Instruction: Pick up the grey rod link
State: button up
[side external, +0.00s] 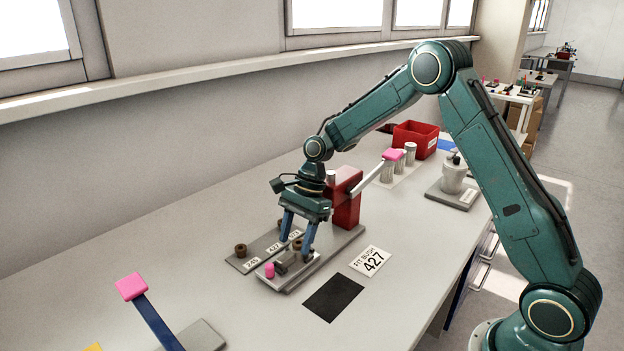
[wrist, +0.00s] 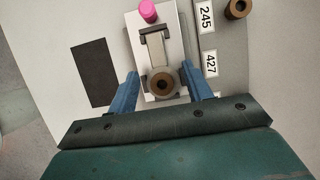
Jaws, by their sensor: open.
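The grey rod link (wrist: 157,53) lies on a light fixture plate (wrist: 176,28) in the wrist view, between dark supports. In the side view the link (side external: 288,263) is small and partly hidden by my fingers. My gripper (wrist: 163,82) is open, with one blue finger on each side of the brown-ring end. No contact with the link is visible. In the side view my gripper (side external: 296,249) points down, low over the fixture.
A pink peg (side external: 269,270) stands at the plate's end. A brown bush (side external: 240,250) sits by the number labels. A red press (side external: 346,208) with a pink-tipped lever stands behind. A dark mat (side external: 334,298) and a "FIT BUSH 427" card (side external: 371,261) lie to the right.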

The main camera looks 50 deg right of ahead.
aim_at(292, 255)
jog(key=shift+x, duration=1.2)
jog(key=c, duration=1)
